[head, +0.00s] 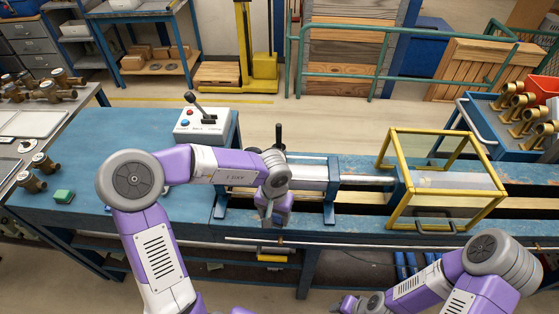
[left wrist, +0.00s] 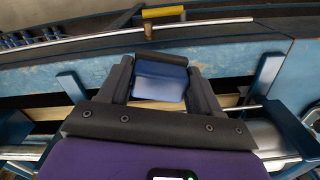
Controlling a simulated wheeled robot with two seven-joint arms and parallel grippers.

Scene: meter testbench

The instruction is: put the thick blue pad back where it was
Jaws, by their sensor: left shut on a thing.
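The blue pad (left wrist: 160,84) sits between the two dark fingers of my left gripper (left wrist: 161,76) in the left wrist view. It looks like a thick blue block with a darker top edge. The left gripper is shut on it. In the head view my left gripper (head: 268,219) points down at the front of the blue testbench (head: 230,235), left of the yellow-framed guard. The pad cannot be made out in that view. My right gripper (head: 350,303) is low at the bottom edge, apart from the bench; its fingers are too unclear to read.
A control box (head: 203,125) with a lever stands behind my left arm. The yellow-framed guard (head: 392,190) is on the right of the bench. A blue bin of brass parts (head: 487,122) stands far right.

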